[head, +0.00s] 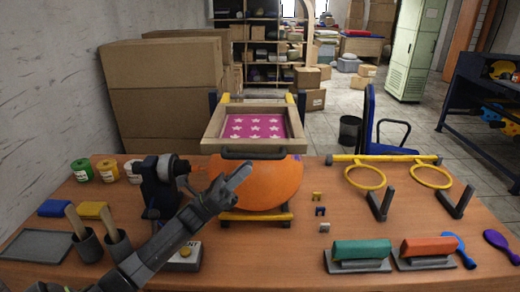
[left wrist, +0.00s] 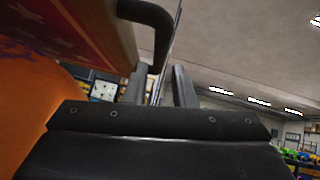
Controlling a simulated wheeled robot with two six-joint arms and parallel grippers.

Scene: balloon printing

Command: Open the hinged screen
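The hinged screen (head: 212,128) is a wooden frame around a pink mesh with white stars. It lies above the orange balloon (head: 268,188), with a dark handle (head: 255,154) on its front edge. In the left wrist view the screen's underside fills the upper left, and the handle (left wrist: 152,18) curves down near the fingers. My left gripper (head: 240,176) is in front of the balloon, just below the handle. Its two fingers (left wrist: 159,86) stand apart with a gap between them. I cannot tell whether they touch the handle. My right gripper is not in view.
A dark device (head: 158,188) stands left of the balloon, near paint jars (head: 107,171). Brush cups (head: 88,247) are at the front left. Squeegees with green (head: 361,250) and orange (head: 429,246) grips lie at the right. A yellow rack with rings (head: 365,177) is behind them.

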